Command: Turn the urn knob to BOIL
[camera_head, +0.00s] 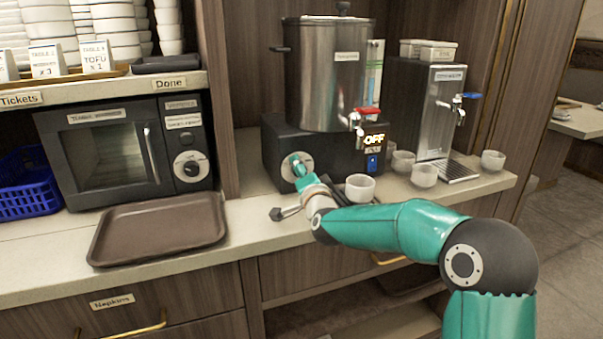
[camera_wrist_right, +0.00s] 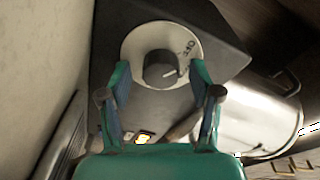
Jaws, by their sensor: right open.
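The steel urn (camera_head: 325,75) stands on a black base (camera_head: 270,145) at the back middle of the counter. Its display (camera_head: 374,139) reads OFF. The urn knob (camera_wrist_right: 160,70) is dark on a pale round dial (camera_wrist_right: 186,40) on the front of the base. My right gripper (camera_head: 299,165) is at the knob and partly covers the dial in the head view. In the wrist view my right gripper (camera_wrist_right: 158,88) is open, with one finger on each side of the knob and gaps showing between. My left gripper is not in view.
A microwave (camera_head: 125,150) with its own dial stands at left, behind a brown tray (camera_head: 160,228). White cups (camera_head: 360,187) stand right of my right gripper, near a steel dispenser (camera_head: 420,105). A dark-handled tool (camera_head: 290,212) lies on the counter below the urn.

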